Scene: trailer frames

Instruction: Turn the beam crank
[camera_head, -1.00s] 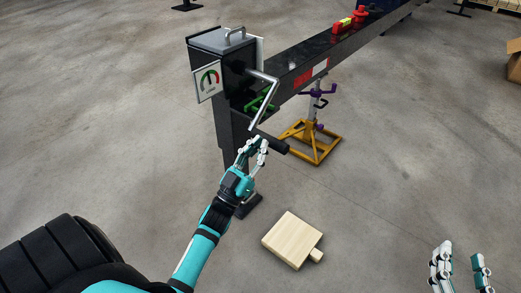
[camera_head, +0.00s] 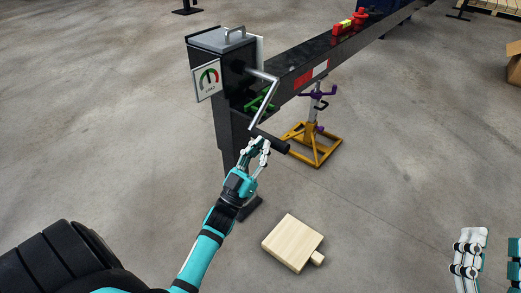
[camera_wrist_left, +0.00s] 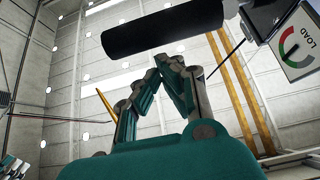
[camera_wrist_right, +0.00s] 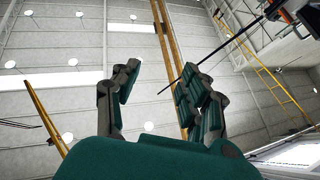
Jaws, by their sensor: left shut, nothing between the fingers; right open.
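The beam crank (camera_head: 263,97) is a silver bent arm on the side of the black post head, with a black cylindrical handle (camera_head: 273,141) at its lower end. The handle also shows large across the top of the left wrist view (camera_wrist_left: 163,27). My left gripper (camera_head: 259,143) is shut and empty at the handle's left end; in the left wrist view its fingertips meet just below the handle, and no grip around it shows. My right gripper (camera_head: 470,252) is open and empty at the lower right, far from the crank; its spread fingers show in the right wrist view (camera_wrist_right: 160,90).
A load gauge plate (camera_head: 207,80) sits on the post's left face. The black beam (camera_head: 335,52) runs back right over a yellow-based stand (camera_head: 314,148). A wooden block (camera_head: 292,242) lies on the floor near the post. The floor between it and my right gripper is clear.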

